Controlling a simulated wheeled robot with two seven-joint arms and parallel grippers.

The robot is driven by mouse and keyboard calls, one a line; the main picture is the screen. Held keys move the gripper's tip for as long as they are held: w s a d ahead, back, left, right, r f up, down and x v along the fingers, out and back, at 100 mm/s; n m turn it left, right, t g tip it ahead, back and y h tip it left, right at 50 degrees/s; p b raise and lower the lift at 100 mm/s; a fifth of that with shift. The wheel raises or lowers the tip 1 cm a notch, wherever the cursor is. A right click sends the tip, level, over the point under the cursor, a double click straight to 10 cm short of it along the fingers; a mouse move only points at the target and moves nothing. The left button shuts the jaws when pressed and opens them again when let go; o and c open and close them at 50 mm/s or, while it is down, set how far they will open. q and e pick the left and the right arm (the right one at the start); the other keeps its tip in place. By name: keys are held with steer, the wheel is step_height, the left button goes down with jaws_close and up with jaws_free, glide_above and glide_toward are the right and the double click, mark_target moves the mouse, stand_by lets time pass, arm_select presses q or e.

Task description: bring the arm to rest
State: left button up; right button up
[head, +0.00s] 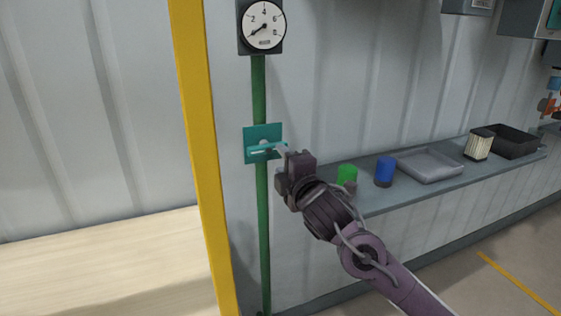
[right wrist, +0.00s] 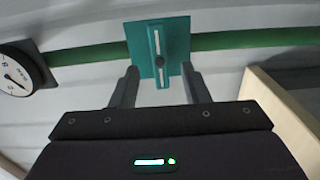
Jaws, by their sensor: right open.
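My right arm comes in from the lower right of the head view. Its right gripper (head: 286,165) is beside the teal valve plate with a lever handle (head: 263,143) on a green vertical pipe (head: 259,90). In the right wrist view the right gripper (right wrist: 160,92) shows two dark fingers spread apart. Nothing shows held in the fingers. Whether a finger touches the lever cannot be told. My left gripper is not in view.
A gauge (head: 264,25) tops the pipe. A yellow post (head: 198,130) stands left of it. A shelf (head: 385,200) at right carries a green cylinder (head: 347,174), a blue cylinder (head: 384,171), a grey tray (head: 430,178), a ribbed block (head: 479,144) and a black bin (head: 537,149).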

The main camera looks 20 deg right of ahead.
stand_by(0.3)
steer(key=d+f+m+g+h, duration=0.1)
steer(key=d+f+m+g, duration=0.15)
steer(key=f, duration=1.05)
steer(key=d+f+m+g, duration=0.2)
steer(key=d+f, duration=0.1)
steer(key=f, duration=1)
steer(key=d+f+m+g+h, duration=0.1)
steer(key=d+f+m+g, duration=0.15)
steer(key=f, duration=1.15)
steer(key=s+f+m+g, duration=0.2)
steer(key=s+f, duration=0.6)
steer(key=f, duration=0.2)
steer(key=s+f+m+g, duration=0.2)
steer(key=s+f, duration=0.5)
steer(key=f, duration=0.4)
steer(key=s+a+f+m+g, duration=0.1)
steer(key=s+f, duration=0.5)
steer(key=s, duration=0.6)
steer(key=s+a+f+m+g+y, duration=0.1)
steer(key=s+f, duration=0.4)
steer(key=s, duration=0.7)
steer(key=s+a+f+m+g, duration=0.2)
steer(key=s+a+f+g, duration=0.2)
steer(key=s, duration=0.9)
step_height(320, 180, down, 3)
steer(key=shift+a+r+m, duration=0.2)
steer(key=shift+m, duration=0.2)
